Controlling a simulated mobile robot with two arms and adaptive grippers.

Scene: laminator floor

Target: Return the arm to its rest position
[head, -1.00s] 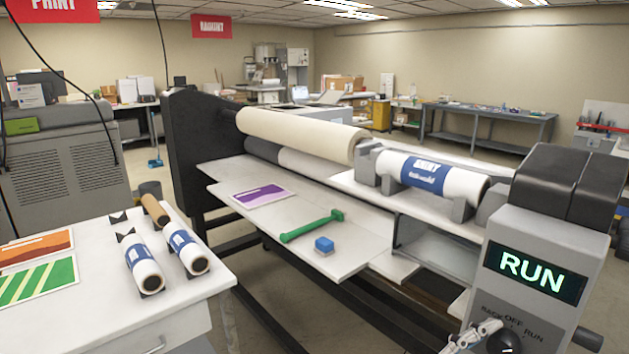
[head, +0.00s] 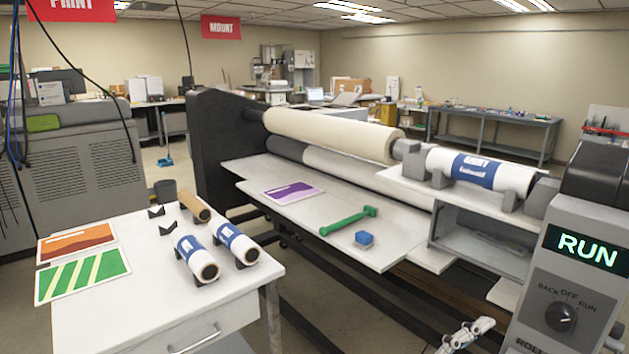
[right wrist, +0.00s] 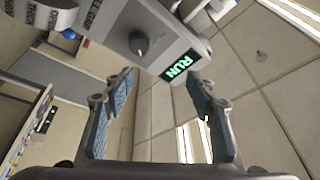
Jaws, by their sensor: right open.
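My right gripper (head: 468,336) shows at the bottom edge of the head view, left of the laminator's grey control panel (head: 530,300). Its two fingers are apart and empty in the right wrist view (right wrist: 158,84). The panel's black dial (head: 561,317) is in full view, marked BACK, OFF and RUN, and the lit display (head: 586,247) above it reads RUN. In the right wrist view the dial (right wrist: 138,43) and display (right wrist: 179,66) lie beyond the fingers, not touched by them. My left gripper is not in view.
The laminator's feed table (head: 345,245) holds a purple print (head: 293,192), a green tool (head: 347,221) and a blue block (head: 364,239). A white side table (head: 110,318) with rolls and prints stands at the left. Open floor shows between them.

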